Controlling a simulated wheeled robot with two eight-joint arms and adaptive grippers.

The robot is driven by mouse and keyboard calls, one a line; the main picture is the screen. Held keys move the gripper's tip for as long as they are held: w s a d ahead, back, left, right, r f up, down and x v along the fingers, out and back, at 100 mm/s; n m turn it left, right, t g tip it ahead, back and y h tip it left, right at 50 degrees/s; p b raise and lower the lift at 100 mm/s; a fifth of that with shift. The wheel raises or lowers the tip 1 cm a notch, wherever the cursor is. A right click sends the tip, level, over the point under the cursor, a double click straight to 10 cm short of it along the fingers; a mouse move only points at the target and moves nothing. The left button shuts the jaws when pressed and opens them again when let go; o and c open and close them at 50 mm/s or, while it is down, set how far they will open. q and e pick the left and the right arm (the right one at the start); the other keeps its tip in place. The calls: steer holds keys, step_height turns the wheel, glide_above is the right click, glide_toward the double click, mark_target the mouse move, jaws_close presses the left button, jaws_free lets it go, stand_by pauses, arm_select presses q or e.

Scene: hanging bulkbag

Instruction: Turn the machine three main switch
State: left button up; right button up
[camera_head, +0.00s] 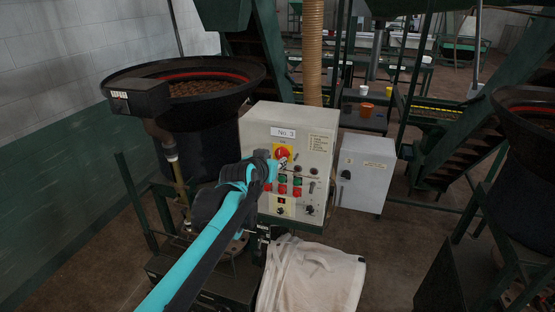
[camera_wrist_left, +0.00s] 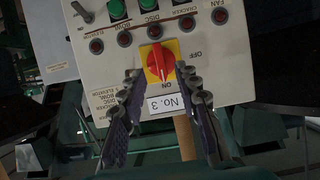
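The No. 3 control box (camera_head: 318,146) is a cream panel with a label reading No. 3. Its main switch (camera_head: 282,153) is a red rotary knob on a yellow plate, near the top of the panel. In the left wrist view, which shows the panel upside down, the red switch (camera_wrist_left: 159,63) has ON and OFF lettering beside it. My left gripper (camera_head: 272,164) is just in front of the panel. In the wrist view its fingers (camera_wrist_left: 160,76) are apart, one on each side of the switch; contact cannot be told. My right gripper is not in view.
Green and red buttons (camera_head: 282,184) sit below the switch. A smaller grey cabinet (camera_head: 363,172) stands to the right. A black hopper (camera_head: 190,85) is at left, and a white sack (camera_head: 310,278) lies below the box. Green conveyor frames stand behind.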

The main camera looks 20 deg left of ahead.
arm_select(q)
steer(key=v, duration=0.7)
steer(key=shift+s, duration=0.2)
steer(key=s+d+f+g+b, duration=0.1)
steer(key=s+f+b, duration=0.7)
steer(key=f, duration=0.8)
steer(key=s+d+f+g+b, duration=0.1)
steer(key=s+f+g+b, duration=0.2)
steer(key=s+f+b, duration=0.6)
steer(key=s+d+f+g+b, duration=0.1)
steer(key=s+f+b, duration=0.7)
steer(key=f, duration=1.7)
steer(key=g+b, duration=0.1)
steer(key=b, duration=0.2)
steer(key=shift+s+n+b, duration=0.3)
steer(key=shift+s, duration=0.1)
steer(key=shift+d, duration=0.15)
